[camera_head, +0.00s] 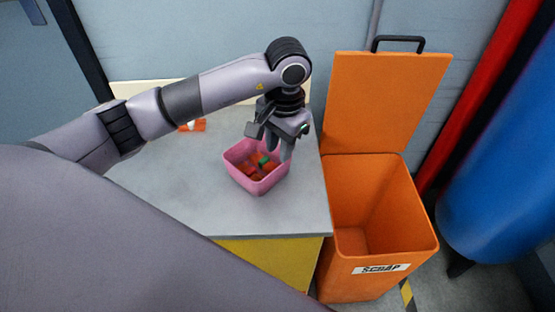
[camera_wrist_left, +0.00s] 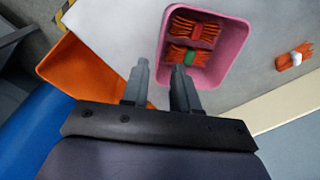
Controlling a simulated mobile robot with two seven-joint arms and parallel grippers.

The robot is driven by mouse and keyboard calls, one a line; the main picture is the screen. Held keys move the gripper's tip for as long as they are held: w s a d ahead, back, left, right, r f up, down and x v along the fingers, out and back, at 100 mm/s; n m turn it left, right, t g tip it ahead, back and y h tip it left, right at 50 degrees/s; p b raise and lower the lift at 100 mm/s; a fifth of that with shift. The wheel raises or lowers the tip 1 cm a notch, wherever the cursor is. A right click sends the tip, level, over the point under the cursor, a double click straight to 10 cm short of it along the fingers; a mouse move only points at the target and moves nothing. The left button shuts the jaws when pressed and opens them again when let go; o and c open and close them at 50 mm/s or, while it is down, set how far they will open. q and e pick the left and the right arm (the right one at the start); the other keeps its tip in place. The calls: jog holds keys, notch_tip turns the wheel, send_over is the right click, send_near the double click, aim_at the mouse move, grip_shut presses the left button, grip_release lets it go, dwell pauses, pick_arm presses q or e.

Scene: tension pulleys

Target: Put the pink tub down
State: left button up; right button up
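The pink tub (camera_head: 243,180) appears to rest on the grey table, near its right edge. It holds orange bundles, one with a red band and one with a green band; these show clearly in the left wrist view inside the tub (camera_wrist_left: 232,50). My left gripper (camera_head: 286,150) points down at the tub's right rim. In the left wrist view my left gripper's fingers (camera_wrist_left: 160,72) stand apart, with a corner of the tub's wall seen between them. I cannot tell whether either finger touches the wall. My right gripper is in neither view.
An orange scrap bin (camera_head: 375,220) with its lid (camera_head: 385,100) raised stands right of the table (camera_head: 180,180). An orange bundle with a white band (camera_head: 192,126) lies at the table's back. A blue cylinder (camera_head: 505,160) stands at far right. The table's front left is clear.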

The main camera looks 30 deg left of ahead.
pick_arm(q)
jog(key=r, duration=0.5)
jog(key=shift+s+d+r, duration=0.1)
jog(key=shift+d, duration=0.1)
dwell(0.3)
